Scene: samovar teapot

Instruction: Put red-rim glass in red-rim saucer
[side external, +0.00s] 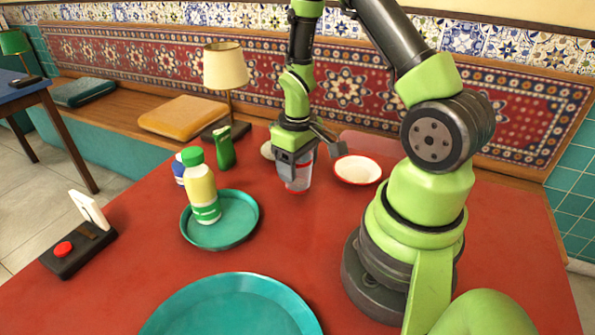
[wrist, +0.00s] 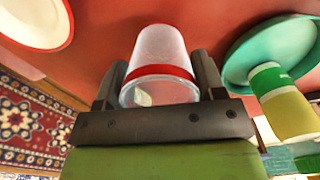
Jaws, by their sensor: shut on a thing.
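The red-rim glass (side external: 299,180) is clear with a red band. My gripper (side external: 298,164) is shut on it. In the wrist view the glass (wrist: 160,58) sits between the two fingers of my gripper (wrist: 160,84), its red band toward the palm. I cannot tell for sure whether its base touches the table. The red-rim saucer (side external: 357,170) is white and empty, flat on the table to the right of the glass in the side view. In the wrist view the saucer (wrist: 36,20) is at the upper left, apart from the glass.
A larger teal tray (side external: 232,310) lies at the front. A table lamp (side external: 226,72) and a green object (side external: 224,148) stand behind. The table between glass and saucer looks clear.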

